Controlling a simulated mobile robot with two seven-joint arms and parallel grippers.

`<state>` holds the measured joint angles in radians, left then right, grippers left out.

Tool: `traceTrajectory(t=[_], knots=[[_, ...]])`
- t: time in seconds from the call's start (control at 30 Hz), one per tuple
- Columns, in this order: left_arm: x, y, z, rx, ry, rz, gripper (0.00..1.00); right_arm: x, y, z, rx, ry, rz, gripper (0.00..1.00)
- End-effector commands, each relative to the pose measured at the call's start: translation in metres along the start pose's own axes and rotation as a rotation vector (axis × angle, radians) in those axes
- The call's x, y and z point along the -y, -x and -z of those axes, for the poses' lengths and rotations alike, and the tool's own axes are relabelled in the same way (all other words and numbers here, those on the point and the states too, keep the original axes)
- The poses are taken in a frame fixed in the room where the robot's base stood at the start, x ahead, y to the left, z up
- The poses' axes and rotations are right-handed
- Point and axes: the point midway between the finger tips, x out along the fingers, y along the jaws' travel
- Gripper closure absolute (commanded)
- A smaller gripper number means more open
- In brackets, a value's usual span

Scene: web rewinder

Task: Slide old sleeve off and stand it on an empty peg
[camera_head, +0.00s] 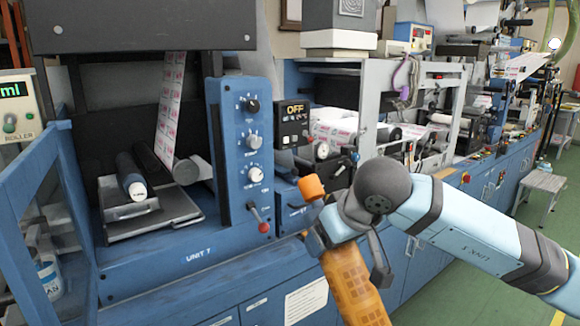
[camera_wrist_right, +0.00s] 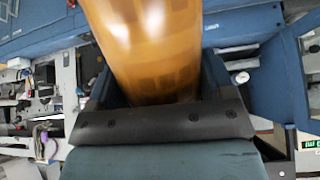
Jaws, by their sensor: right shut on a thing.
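The old sleeve, an orange-amber printed tube (camera_head: 352,284), is held by my right gripper (camera_head: 326,234), in front of the blue cabinet. It is tilted, its lower end running out of the bottom of the head view and its orange top end showing above the gripper. In the right wrist view the sleeve (camera_wrist_right: 150,45) fills the upper middle, between the jaws, which are shut on it. My left gripper is not in view. No pegs can be made out.
The blue rewinder, Unit 7 (camera_head: 240,130), stands at left, with a dark roller (camera_head: 130,172) with a white end above a metal tray (camera_head: 125,222). A red-knobbed lever (camera_head: 263,226) juts from its front. Green floor (camera_head: 480,270) is open at right, with a small stool (camera_head: 541,184).

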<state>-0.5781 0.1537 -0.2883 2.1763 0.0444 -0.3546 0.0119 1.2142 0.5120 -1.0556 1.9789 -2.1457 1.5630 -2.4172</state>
Motion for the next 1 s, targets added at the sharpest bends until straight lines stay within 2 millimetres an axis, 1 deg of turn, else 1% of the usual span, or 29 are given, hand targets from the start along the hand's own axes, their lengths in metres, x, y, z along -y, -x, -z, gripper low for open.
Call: traceTrajectory(t=[0.03,0.2,0.43,0.57,0.67,0.8,0.9,1.0], knots=[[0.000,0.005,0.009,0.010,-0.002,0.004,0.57,-0.005,0.006,0.000,0.046,-0.019,-0.016,0.55],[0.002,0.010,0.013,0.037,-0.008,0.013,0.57,-0.017,0.003,-0.018,0.186,-0.088,-0.048,0.55],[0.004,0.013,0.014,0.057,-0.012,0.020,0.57,-0.026,0.000,-0.033,0.294,-0.141,-0.069,0.55],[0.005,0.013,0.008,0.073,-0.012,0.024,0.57,-0.035,-0.007,-0.043,0.315,-0.175,-0.080,0.55],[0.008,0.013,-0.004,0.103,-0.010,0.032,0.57,-0.054,-0.021,-0.057,0.317,-0.234,-0.097,0.55],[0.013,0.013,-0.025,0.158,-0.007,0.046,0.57,-0.089,-0.042,-0.085,0.313,-0.336,-0.137,0.55],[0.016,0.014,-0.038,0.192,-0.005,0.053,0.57,-0.111,-0.054,-0.104,0.311,-0.397,-0.167,0.55],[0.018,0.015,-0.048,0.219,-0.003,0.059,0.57,-0.128,-0.062,-0.119,0.309,-0.440,-0.192,0.55]])
